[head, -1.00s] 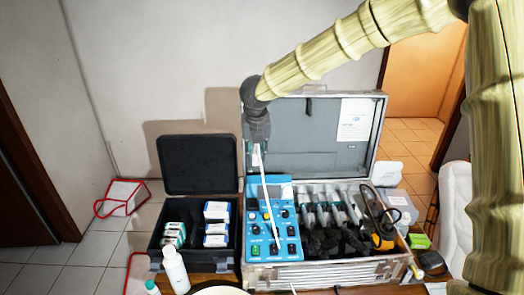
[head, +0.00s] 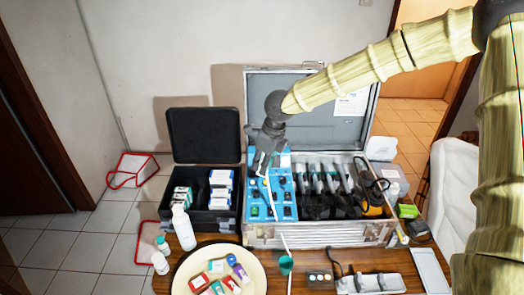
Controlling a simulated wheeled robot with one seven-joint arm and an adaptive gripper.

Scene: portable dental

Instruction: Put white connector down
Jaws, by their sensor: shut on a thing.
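My gripper (head: 262,164) is shut on a thin white stick-like piece (head: 271,196), which I take to be the white connector. It hangs down, slightly tilted, in front of the blue control panel (head: 284,207) in the open silver case. Its upper end is between the fingers. My gripper covers part of the panel's upper left.
The silver case (head: 318,234) holds several handpieces at right. A black case (head: 209,219) stands open at left. In front are a white bottle (head: 183,228), a cream plate (head: 181,272) with small boxes and a teal cup-like item (head: 286,264).

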